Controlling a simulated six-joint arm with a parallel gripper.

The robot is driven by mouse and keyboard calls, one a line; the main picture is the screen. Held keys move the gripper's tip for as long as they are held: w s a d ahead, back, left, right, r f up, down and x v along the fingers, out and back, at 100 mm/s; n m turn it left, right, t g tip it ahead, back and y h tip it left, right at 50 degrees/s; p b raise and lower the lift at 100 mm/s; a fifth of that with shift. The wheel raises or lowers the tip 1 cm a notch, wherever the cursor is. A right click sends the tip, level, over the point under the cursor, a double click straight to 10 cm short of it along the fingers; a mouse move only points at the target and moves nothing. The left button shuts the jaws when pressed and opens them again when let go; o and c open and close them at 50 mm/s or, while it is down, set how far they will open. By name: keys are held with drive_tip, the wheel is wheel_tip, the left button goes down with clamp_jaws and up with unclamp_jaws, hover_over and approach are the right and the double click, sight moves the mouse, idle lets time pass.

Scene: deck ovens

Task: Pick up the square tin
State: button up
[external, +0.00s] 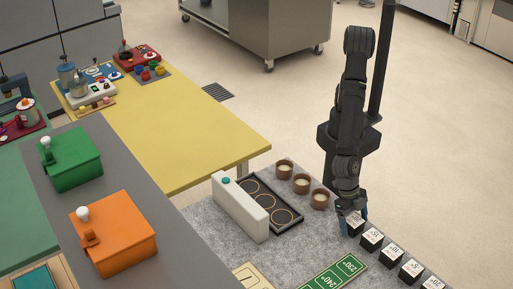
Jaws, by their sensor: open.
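My gripper (353,220) points down at the right end of the grey speckled mat. Its jaws are open, with bluish fingertips low beside the nearest black cube (356,228) with a white labelled top. I cannot tell whether the fingers touch this cube. More such cubes, including one just below it (371,240), run in a row toward the lower right. Nothing in view is plainly a square tin; I cannot tell whether one of these small items is it. Three round brown cups (301,184) with pale contents stand left of my gripper.
A dark tray (289,229) with ring marks lies beside a white upright box (240,208). Green number plates (334,273) lie at the front. Green (72,160) and orange (113,235) oven-like boxes stand left. The yellow table (190,130) is mostly clear.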

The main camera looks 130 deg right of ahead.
sight(358, 223)
drive_tip(key=c, duration=1.2)
drive_tip(key=shift+r, duration=0.15)
drive_tip(key=shift+r, duration=0.6)
wheel_tip(358, 223, up, 3)
drive_tip(key=shift+f, duration=0.1)
drive_tip(key=w+d+r, duration=0.1)
drive_tip(key=d+r, duration=0.1)
drive_tip(key=d, duration=0.1)
drive_tip(key=w+d+r, duration=0.1)
drive_tip(key=d+r, duration=0.1)
drive_tip(key=d, duration=0.2)
drive_tip(key=w+d+r, duration=0.1)
drive_tip(key=d+r, duration=0.1)
drive_tip(key=d, duration=0.2)
drive_tip(key=shift+d+r, duration=0.2)
drive_tip(key=shift+r, duration=0.15)
